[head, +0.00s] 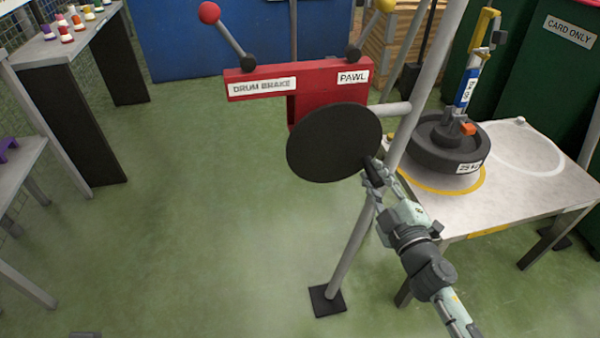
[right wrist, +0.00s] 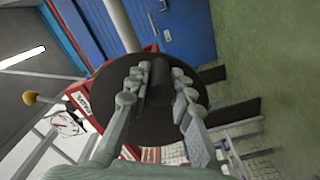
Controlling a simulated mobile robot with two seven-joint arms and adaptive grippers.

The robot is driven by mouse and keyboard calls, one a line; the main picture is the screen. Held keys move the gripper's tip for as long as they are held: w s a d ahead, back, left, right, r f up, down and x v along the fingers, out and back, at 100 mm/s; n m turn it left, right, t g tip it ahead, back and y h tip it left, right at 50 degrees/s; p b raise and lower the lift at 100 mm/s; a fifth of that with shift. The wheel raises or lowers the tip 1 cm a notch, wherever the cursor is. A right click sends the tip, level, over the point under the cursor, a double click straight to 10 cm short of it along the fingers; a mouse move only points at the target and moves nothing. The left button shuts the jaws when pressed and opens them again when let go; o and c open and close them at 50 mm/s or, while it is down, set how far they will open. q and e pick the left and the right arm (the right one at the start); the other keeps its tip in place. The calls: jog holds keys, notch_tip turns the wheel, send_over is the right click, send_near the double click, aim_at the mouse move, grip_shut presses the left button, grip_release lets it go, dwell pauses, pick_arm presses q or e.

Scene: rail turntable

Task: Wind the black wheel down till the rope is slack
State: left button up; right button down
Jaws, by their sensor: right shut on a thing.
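The black wheel (head: 333,145) is a flat disc in front of the red winch housing (head: 310,75). My right gripper (head: 371,178) is at the wheel's right edge. In the right wrist view its fingers (right wrist: 157,84) are closed around a dark handle (right wrist: 159,82) that sticks out from the wheel's face. A dark round weight (head: 440,145) labelled 25 kg sits on the table at the right, within a yellow ring. A blue, white and yellow hanging piece (head: 467,92) stands above it. I cannot make out the rope itself. My left gripper is not in view.
A red-knobbed lever (head: 230,35) rises by the DRUM BRAKE label and a yellow-knobbed lever (head: 372,25) by PAWL. Grey posts (head: 352,245) stand beside the wheel. The worktable (head: 520,190) is at right. Green floor (head: 200,230) is clear at left.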

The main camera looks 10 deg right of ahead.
jog(key=shift+d+r+n+p, duration=0.3)
jog(key=shift+r+n+p, duration=0.1)
jog(key=shift+r+n, duration=0.15)
jog(key=shift+d+r+n+p, duration=0.35)
jog(key=shift+r+n, duration=0.1)
jog(key=shift+n, duration=0.1)
jog(key=c, duration=1.1)
grip_release()
jog(key=shift+a+f, duration=0.1)
jog(key=shift+a, duration=0.05)
jog(key=shift+s+f, duration=0.1)
jog(key=shift+s+f+b, duration=0.1)
jog(key=shift+s+b, duration=0.2)
jog(key=shift+s, duration=0.3)
jog(key=s+b, duration=0.2)
jog(key=s, duration=0.4)
jog(key=shift+s, duration=0.3)
